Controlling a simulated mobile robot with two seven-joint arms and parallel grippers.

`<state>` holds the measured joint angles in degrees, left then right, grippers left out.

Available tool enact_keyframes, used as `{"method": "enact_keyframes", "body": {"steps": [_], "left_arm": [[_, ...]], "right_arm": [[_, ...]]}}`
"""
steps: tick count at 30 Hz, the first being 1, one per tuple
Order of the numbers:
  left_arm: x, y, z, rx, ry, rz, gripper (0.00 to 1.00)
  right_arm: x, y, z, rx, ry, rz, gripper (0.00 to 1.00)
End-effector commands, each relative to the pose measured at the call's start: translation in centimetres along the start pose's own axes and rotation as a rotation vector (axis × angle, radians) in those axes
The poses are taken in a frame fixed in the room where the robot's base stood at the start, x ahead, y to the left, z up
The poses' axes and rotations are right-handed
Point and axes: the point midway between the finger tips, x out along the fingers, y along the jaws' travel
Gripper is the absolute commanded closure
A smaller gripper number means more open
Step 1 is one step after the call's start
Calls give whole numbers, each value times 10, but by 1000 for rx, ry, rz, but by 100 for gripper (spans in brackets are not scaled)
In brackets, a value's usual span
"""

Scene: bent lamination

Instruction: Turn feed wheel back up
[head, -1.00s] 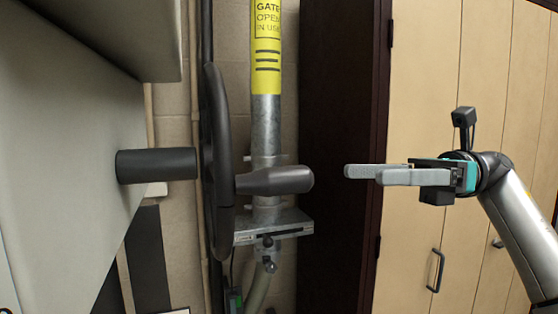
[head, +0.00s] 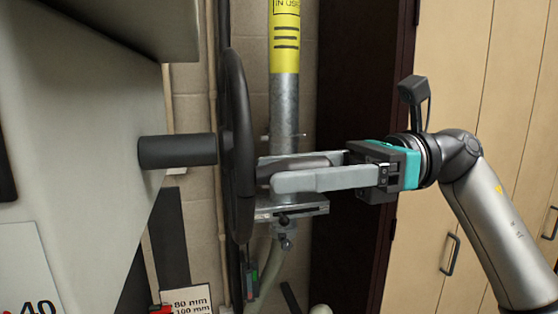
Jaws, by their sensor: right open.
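The black feed wheel (head: 236,145) shows nearly edge-on left of centre in the head view. Its dark shaft (head: 177,151) joins it to the grey machine body on the left. The wheel's dark grey handle (head: 300,164) points right from the rim. My right gripper (head: 268,172) is open, with its two grey fingers on either side of the handle, one nearer me and one behind. The near finger hides the lower part of the handle. The fingertips are close to the wheel; I cannot tell whether they touch the handle. My left gripper is not in view.
The grey machine body (head: 75,130) fills the left side. A galvanised post (head: 284,105) with a yellow label and a bracket (head: 290,210) stands behind the handle. A dark cabinet side (head: 362,75) and tan doors (head: 455,70) stand at the right.

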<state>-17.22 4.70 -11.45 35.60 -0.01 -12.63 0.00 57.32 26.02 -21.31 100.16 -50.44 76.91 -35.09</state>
Motion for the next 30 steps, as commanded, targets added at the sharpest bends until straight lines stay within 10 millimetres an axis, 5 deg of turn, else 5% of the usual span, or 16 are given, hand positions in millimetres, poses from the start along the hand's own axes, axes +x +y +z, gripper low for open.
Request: {"method": "enact_keyframes", "body": {"steps": [14,30], "left_arm": [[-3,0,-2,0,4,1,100],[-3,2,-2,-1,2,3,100]], "right_arm": [[15,0,0,1,0,0,36],[14,0,0,0,0,1,96]]}}
